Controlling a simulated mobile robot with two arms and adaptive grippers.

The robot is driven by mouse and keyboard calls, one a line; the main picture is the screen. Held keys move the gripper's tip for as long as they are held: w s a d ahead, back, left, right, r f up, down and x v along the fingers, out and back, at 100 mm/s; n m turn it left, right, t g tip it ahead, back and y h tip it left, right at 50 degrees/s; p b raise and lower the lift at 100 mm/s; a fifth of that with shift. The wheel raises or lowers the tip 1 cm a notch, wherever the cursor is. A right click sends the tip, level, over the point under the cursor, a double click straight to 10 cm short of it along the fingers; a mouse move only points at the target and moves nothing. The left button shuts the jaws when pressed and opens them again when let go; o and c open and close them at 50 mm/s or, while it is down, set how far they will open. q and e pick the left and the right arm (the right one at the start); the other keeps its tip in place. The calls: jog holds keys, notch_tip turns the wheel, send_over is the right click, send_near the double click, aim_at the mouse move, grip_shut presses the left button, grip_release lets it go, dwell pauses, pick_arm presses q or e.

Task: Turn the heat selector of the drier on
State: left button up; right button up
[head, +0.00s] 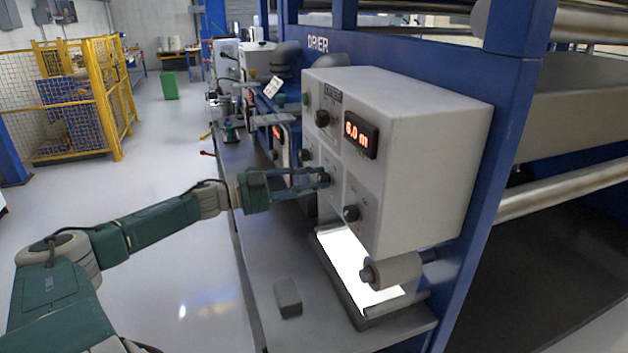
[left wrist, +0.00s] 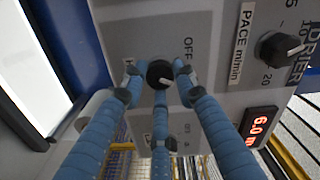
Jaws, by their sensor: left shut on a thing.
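The drier's control box (head: 425,160) is a pale grey cabinet on a blue frame marked DRIER. My left gripper (head: 325,180) reaches its front panel from the left. In the left wrist view its blue fingers (left wrist: 158,90) are closed around a small black knob (left wrist: 160,73) with a white pointer mark. An OFF label (left wrist: 188,47) is beside this knob. The knob's other lettering is mostly hidden by the fingers, so I cannot read its name. My right gripper is not in view.
A larger black knob marked PACE m/min (left wrist: 277,48) and a red-lit display (head: 361,135) are on the same panel. Another small knob (head: 351,213) is lower right. A bright light panel (head: 355,270) and a grey block (head: 288,298) are below.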

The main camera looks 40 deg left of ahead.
pick_arm(q)
jog(key=shift+m, duration=0.5)
jog(key=o, duration=1.1)
jog(key=shift+o, duration=0.2)
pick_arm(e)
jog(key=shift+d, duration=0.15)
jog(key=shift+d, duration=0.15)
pick_arm(q)
jog(key=shift+v, duration=1.5)
send_near(319, 182)
jog(key=v, duration=0.3)
jog(key=shift+s+a+r, duration=0.1)
jog(key=shift+a, duration=0.1)
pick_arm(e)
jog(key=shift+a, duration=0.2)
